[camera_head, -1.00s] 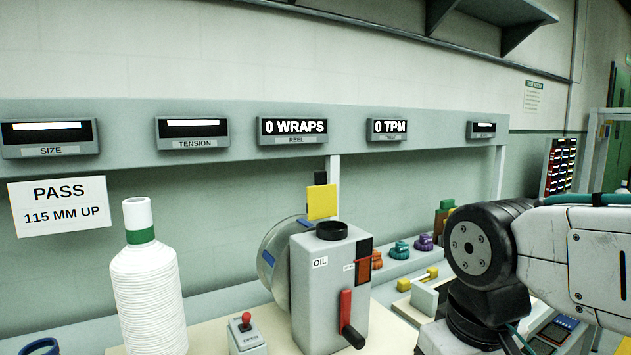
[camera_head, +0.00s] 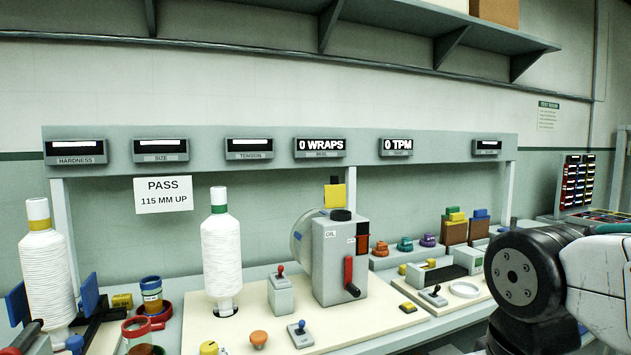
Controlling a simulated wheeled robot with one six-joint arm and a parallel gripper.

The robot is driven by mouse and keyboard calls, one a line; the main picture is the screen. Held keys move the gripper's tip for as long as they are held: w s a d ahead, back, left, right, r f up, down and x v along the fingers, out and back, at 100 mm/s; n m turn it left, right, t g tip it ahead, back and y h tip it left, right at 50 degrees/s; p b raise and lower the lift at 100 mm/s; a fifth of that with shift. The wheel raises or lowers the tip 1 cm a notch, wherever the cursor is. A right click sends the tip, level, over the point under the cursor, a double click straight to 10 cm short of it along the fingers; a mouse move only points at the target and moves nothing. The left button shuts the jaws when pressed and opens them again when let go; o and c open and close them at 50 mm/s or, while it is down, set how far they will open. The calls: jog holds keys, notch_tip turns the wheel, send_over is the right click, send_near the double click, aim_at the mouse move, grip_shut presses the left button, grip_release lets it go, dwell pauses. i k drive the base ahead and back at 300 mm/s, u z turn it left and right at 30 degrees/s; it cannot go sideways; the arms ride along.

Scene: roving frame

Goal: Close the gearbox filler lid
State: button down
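The gearbox (camera_head: 327,262) is a grey box marked OIL, standing on the bench a little right of the middle. A round black filler neck (camera_head: 341,215) sits on its top. A yellow square plate (camera_head: 335,196) stands upright just behind the neck with a small black piece above it; it looks like the raised filler lid. A red crank handle (camera_head: 348,270) with a black grip is on the gearbox's front. My gripper is out of view; only part of my arm shows at the right edge, well apart from the gearbox.
A white yarn cone (camera_head: 222,262) stands left of the gearbox, with a red-knobbed switch box (camera_head: 280,294) between them. Several coloured knobs and small blocks are to the right. A row of displays (camera_head: 320,147) runs above. A bare pale board area lies before the gearbox.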

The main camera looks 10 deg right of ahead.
aim_at(334, 195)
jog(key=u, duration=0.7)
jog(key=i, duration=1.1)
jog(key=z, duration=0.2)
